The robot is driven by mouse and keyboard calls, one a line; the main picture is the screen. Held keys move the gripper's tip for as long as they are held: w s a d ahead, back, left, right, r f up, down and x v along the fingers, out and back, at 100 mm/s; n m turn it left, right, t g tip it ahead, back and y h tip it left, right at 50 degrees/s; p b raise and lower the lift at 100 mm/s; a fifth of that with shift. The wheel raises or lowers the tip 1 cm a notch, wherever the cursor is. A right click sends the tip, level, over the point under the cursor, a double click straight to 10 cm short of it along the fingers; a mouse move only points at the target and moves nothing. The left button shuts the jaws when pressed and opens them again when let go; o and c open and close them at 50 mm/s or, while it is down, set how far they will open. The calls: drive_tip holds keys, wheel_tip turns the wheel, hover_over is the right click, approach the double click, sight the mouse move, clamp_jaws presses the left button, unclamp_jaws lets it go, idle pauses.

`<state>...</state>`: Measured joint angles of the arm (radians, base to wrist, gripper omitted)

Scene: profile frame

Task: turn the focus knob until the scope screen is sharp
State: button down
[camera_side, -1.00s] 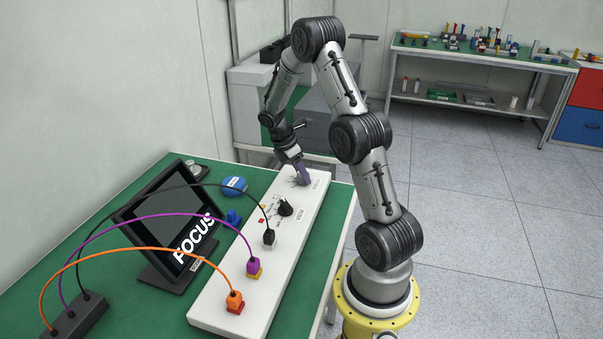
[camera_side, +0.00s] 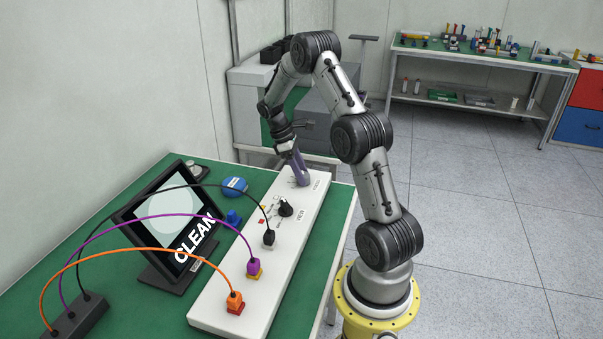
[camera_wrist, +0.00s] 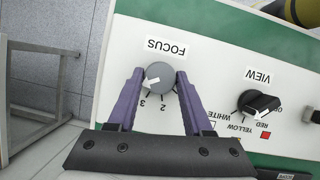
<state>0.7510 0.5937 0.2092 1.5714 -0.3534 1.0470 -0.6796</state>
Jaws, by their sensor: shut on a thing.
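My gripper (camera_side: 299,179) is at the far end of the white panel (camera_side: 216,305), with its purple fingers pointing down. In the wrist view its fingers are shut on the round grey focus knob (camera_wrist: 158,73), one on each side. The knob's white mark points to the lower left, near the 3. The scope screen (camera_side: 170,218) stands tilted on the green table, left of the panel. It shows a pale disc and a white word that reads like CLEAN. The black view knob (camera_wrist: 258,103) is apart from the fingers; its exact setting is hard to tell.
Black, purple (camera_side: 253,267) and orange (camera_side: 235,300) plugs sit in the panel, with cables arching left to a black block (camera_side: 75,318). A blue round thing (camera_side: 235,186) lies between screen and panel on the green table (camera_side: 130,202).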

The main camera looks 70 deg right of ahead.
drive_tip(key=shift+m, duration=0.3)
drive_tip(key=shift+c, duration=1.6)
unclamp_jaws()
drive_tip(key=shift+r, duration=0.1)
drive_tip(key=v, duration=1.3)
drive_tip(key=shift+w+r, duration=0.2)
drive_tip(key=shift+r, duration=0.1)
